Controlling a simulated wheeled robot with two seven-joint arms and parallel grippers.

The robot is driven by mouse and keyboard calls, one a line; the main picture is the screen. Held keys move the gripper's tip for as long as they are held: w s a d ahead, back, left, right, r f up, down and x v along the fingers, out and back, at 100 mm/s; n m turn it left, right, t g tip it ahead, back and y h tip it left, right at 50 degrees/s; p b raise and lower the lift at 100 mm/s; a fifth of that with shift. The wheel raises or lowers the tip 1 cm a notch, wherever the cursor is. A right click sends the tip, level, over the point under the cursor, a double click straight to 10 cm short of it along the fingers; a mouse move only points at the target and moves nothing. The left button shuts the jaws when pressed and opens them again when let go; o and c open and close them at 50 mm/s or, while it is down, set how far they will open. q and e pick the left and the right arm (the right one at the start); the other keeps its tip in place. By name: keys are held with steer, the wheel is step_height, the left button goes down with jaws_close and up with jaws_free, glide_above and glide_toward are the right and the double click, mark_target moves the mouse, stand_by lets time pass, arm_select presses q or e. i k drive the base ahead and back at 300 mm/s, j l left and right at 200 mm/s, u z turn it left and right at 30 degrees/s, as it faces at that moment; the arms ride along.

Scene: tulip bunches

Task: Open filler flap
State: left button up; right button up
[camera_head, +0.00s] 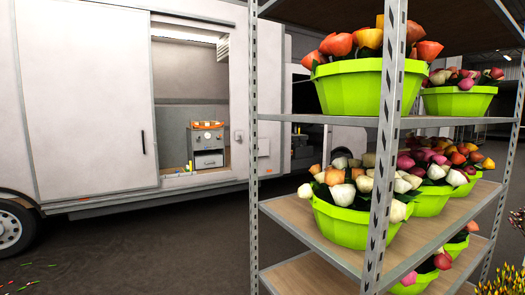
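A white van (85,95) stands at the left and behind the rack. A small squarish panel (264,145) on its side, right of the door opening and seen through the rack frame, may be the filler flap; it looks shut, but it is too small to be sure. Part of the van's side is hidden behind the rack's front post. Neither of my grippers is in view.
A metal rack (253,170) with wooden shelves fills the right side, close to me. It holds several green tubs (350,88) of tulips. The van's side opening shows a small grey unit (207,147).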

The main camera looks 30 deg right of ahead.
mark_target(264, 144)
steer(key=i+j, duration=0.1)
steer(key=i, duration=1.1)
steer(key=i+z, duration=0.1)
steer(key=i, duration=0.65)
steer(key=i+z, duration=0.15)
steer(key=i, duration=0.55)
steer(key=i+j+z, duration=0.1)
steer(key=i, duration=0.65)
steer(key=i+l+z, duration=0.15)
steer(key=i+z, duration=0.45)
steer(key=z, duration=0.15)
steer(key=i+z, duration=0.4)
steer(key=i+j+z, duration=0.1)
steer(key=z, duration=0.25)
steer(key=i+z, duration=0.45)
steer(key=i, duration=1.95)
steer(key=i+u, duration=0.15)
steer(key=i, duration=0.65)
steer(key=i+l, duration=0.15)
steer(key=i, duration=0.6)
steer(key=i+j+u, duration=0.05)
